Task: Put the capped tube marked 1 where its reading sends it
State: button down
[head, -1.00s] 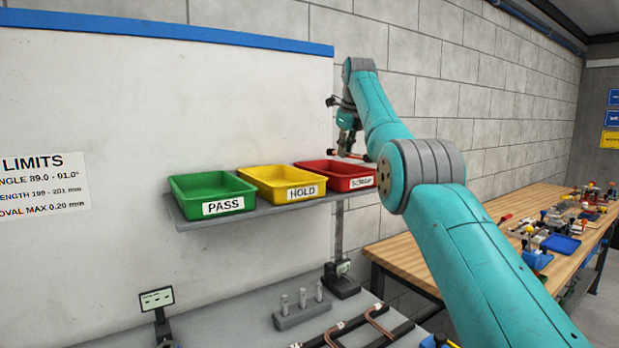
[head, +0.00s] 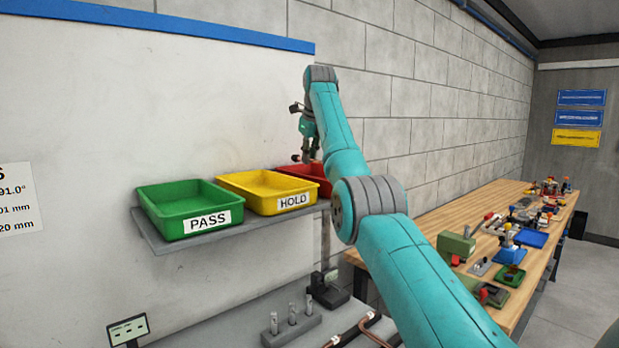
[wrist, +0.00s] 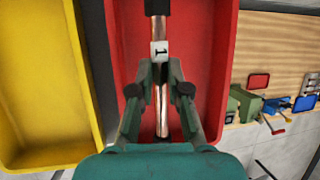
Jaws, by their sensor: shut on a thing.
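The tube marked 1 (wrist: 159,77) is a copper tube with a white label and a black cap at its far end in the wrist view. My gripper (wrist: 160,90) is shut on it just below the label. The wrist view shows the tube above the red tray (wrist: 217,75). In the head view my gripper (head: 307,155) is at the red tray (head: 318,174), at the right end of the shelf. My arm hides much of that tray and its label. The yellow HOLD tray (head: 262,204) and green PASS tray (head: 178,229) stand to its left.
A grey shelf (head: 165,243) carries the trays against a white board (head: 150,100). Below are a block with several pegs (head: 291,329) and a small display (head: 128,330). A wooden bench (head: 420,235) with many items stands at the right.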

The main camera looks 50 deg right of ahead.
jog(key=shift+f, duration=3.15)
jog(key=shift+f, duration=0.15)
jog(key=c, duration=1.4)
grip_release()
